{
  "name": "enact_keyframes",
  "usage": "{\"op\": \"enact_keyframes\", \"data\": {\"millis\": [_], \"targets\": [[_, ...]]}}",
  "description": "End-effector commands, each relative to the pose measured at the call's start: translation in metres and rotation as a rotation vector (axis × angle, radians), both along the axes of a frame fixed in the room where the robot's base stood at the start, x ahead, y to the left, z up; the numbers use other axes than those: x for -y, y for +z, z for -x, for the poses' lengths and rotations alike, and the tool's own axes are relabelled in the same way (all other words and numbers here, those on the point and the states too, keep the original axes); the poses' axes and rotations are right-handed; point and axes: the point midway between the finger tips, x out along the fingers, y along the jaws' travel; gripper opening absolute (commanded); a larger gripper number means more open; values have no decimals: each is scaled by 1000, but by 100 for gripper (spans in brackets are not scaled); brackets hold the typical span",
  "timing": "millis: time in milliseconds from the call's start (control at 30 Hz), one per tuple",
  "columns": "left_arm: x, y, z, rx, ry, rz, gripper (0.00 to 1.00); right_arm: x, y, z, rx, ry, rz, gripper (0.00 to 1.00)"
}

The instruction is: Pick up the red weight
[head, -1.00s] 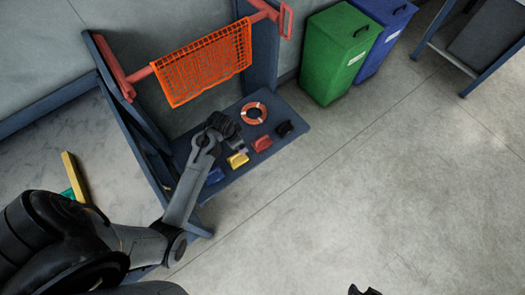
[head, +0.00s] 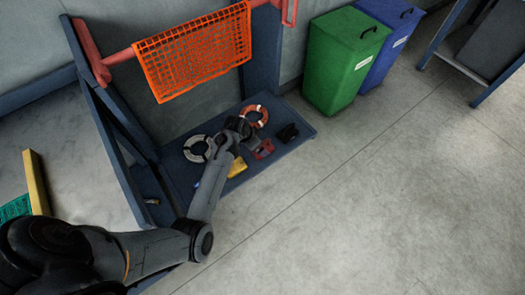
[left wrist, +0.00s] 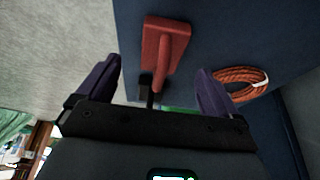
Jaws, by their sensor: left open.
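The red weight (head: 265,150) lies on the blue shelf (head: 222,192) of the net stand, partly hidden by my left gripper in the head view. My left gripper (head: 250,138) is over the shelf beside it. In the left wrist view the red weight (left wrist: 166,42) shows a block with a raised bar, ahead of and between the fingers. My left gripper (left wrist: 158,68) is open there, with nothing clasped. I cannot tell the exact gap to the weight. My right gripper is out of view.
On the shelf are a yellow weight (head: 238,168), a black weight (head: 288,133), a pale ring (head: 188,151) and an orange ring (head: 263,118). An orange net (head: 195,50) hangs above. A green bin (head: 340,70) stands right. Floor at right is clear.

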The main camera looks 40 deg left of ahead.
Motion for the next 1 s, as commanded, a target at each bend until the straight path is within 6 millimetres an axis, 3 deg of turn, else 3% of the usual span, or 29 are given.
{"op": "enact_keyframes", "data": {"millis": [267, 600, 967, 1000], "targets": [[1, -16, -7, 0, -2, -1, 94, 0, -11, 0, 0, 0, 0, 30], [2, -53, -22, 0, 0, -1, 94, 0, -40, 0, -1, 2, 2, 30], [3, -56, -25, 0, -1, -1, 94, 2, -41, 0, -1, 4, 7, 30], [3, -56, -25, 0, -1, -1, 88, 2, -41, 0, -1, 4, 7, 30]]}}
